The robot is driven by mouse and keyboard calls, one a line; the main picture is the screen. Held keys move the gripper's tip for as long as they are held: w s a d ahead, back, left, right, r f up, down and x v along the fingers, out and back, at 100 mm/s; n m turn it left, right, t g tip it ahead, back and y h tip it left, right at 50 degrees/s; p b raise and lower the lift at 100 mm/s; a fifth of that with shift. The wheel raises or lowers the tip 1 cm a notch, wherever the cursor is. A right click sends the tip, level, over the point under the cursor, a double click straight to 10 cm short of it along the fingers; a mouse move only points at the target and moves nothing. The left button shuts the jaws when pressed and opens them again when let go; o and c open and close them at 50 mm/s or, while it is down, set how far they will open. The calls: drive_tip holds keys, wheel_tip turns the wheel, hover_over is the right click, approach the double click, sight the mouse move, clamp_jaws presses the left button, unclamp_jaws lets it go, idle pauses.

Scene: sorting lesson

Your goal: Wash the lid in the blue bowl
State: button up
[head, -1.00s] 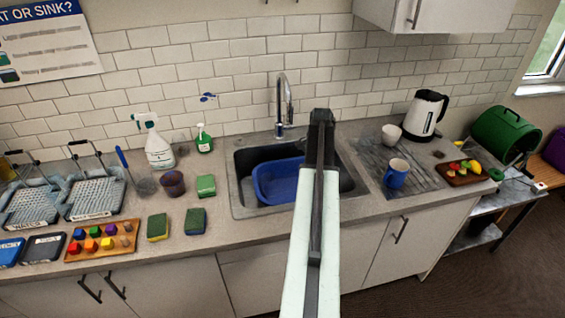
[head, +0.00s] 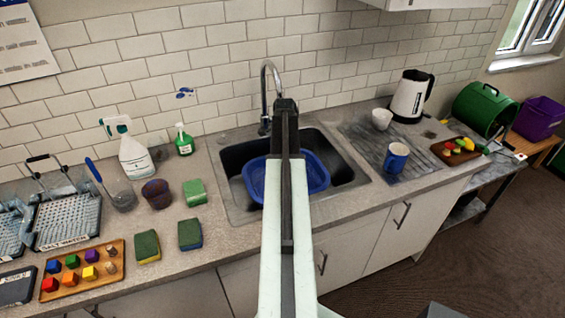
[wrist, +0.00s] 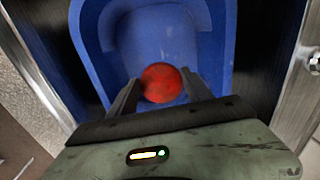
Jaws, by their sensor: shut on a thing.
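The blue bowl (head: 317,175) stands in the sink in the head view, partly covered by my arm. It also fills the middle of the wrist view (wrist: 205,45). A round red lid (wrist: 162,84) is between the fingers of my gripper (wrist: 160,82), over the bowl's inside. The gripper is shut on the lid. I cannot tell whether the lid touches the bowl's floor. In the head view my arm hides the lid and the fingertips.
The dark sink (head: 345,165) surrounds the bowl, with the tap (head: 266,90) behind it. Sponges (head: 190,234) and a spray bottle (head: 134,155) stand left of the sink. A blue mug (head: 396,158) and a kettle (head: 411,96) stand right of it.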

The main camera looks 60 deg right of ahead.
wheel_tip(320, 180, down, 10)
drive_tip(key=b, duration=0.9)
drive_tip(key=shift+f+b, duration=0.25)
drive_tip(key=shift+b, duration=0.05)
